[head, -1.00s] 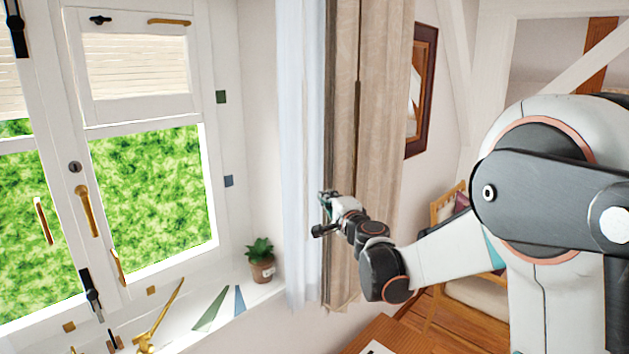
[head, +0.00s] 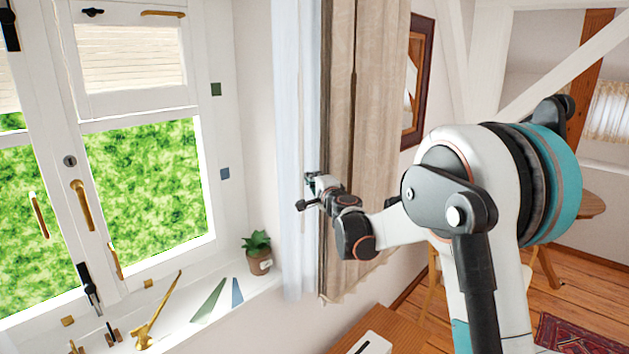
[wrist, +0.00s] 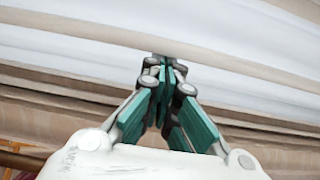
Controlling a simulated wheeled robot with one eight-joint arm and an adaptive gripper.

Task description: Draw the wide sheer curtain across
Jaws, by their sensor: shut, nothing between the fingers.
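The sheer curtain (head: 294,130) hangs bunched in a narrow white strip at the right side of the window. A beige curtain (head: 370,140) hangs just right of it. My gripper (head: 308,190) is at the border between the two, in front of the sheer's right edge. In the wrist view the teal fingers (wrist: 163,68) are shut together, with their tips against or very near the pale folds of the sheer curtain (wrist: 80,50). No cloth shows between them. The beige folds (wrist: 50,95) lie beside the fingers. Whether the tips touch the cloth I cannot tell.
The window (head: 150,190) is closed, with brass handles. A potted plant (head: 257,253) stands on the sill (head: 265,285) below. A brown wooden surface (head: 395,335) is below the arm. A framed picture (head: 418,80) hangs on the wall to the right.

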